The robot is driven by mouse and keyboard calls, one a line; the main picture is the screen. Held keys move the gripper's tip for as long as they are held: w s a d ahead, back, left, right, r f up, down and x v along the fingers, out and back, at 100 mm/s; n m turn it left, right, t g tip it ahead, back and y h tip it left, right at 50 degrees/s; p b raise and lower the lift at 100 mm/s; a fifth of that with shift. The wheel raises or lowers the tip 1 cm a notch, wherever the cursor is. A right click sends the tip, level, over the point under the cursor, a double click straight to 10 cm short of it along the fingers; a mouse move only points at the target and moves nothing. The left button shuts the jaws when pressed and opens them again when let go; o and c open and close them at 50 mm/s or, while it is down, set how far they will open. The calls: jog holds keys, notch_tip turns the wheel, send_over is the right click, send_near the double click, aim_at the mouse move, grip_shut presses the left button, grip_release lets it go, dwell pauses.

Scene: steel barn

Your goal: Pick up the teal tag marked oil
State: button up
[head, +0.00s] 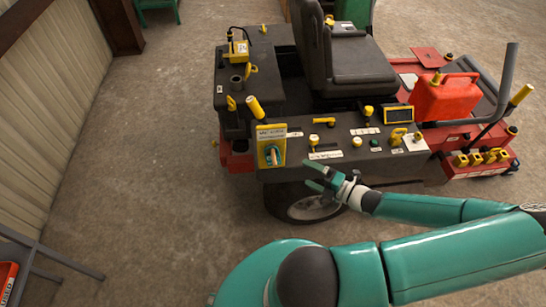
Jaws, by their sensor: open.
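No tag with a readable oil mark shows in the head view. A small teal shape (281,148) sits on a yellow plate (270,134) at the front left of the mower's dark side panel, with an orange piece across it. It is too small to tell whether it is a tag. My gripper (308,174) is open, with nothing between its fingers. In the picture it is to the right of and a little below the yellow plate, in front of the panel's lower edge and above the wheel. Its gap to the panel cannot be judged.
The riding mower (340,150) has a black seat (345,60), yellow knobs and levers, and a small display (398,115). A red fuel can (445,98) stands at the right. A grey frame (60,258) is at lower left. The concrete floor (130,170) at left is clear.

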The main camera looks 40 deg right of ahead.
send_near(277, 157)
jog(key=r+x, duration=0.1)
jog(key=x, duration=0.3)
jog(key=shift+f+x, duration=0.2)
jog(key=shift+x, duration=1.3)
jog(key=shift+f+x, duration=0.25)
jog(key=shift+x, duration=1.3)
jog(key=shift+s+a, duration=0.1)
jog(key=c, duration=0.8)
jog(key=shift+o, duration=0.2)
jog(key=shift+r, duration=0.15)
